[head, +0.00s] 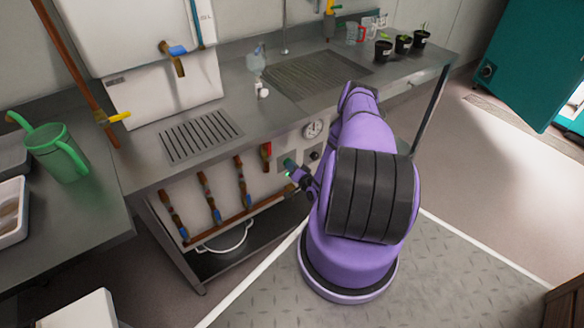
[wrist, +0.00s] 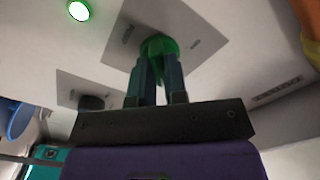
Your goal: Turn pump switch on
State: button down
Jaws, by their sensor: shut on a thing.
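A round green knob (wrist: 160,46) sits on a grey plate on the panel under the counter. I take it for the pump switch, but the small marks on its plate are too blurred to read. My gripper (wrist: 159,70) is shut on this knob, a finger on either side, and the fingers hide part of it. A green lamp (wrist: 78,10) glows on the panel near the knob. The knob's turned position cannot be told.
A black knob (wrist: 92,102) on its own plate is close by. Several pipes with valves (head: 209,198) run to the left. A white pot (head: 224,240) stands on the shelf below. Potted seedlings (head: 403,43) stand on the counter.

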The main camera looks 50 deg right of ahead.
jog(key=c, duration=1.1)
grip_release()
jog(key=shift+c, duration=0.2)
jog(key=shift+s, duration=0.1)
jog(key=v, duration=1)
jog(key=shift+s+a, duration=0.2)
jog(key=shift+s, duration=0.1)
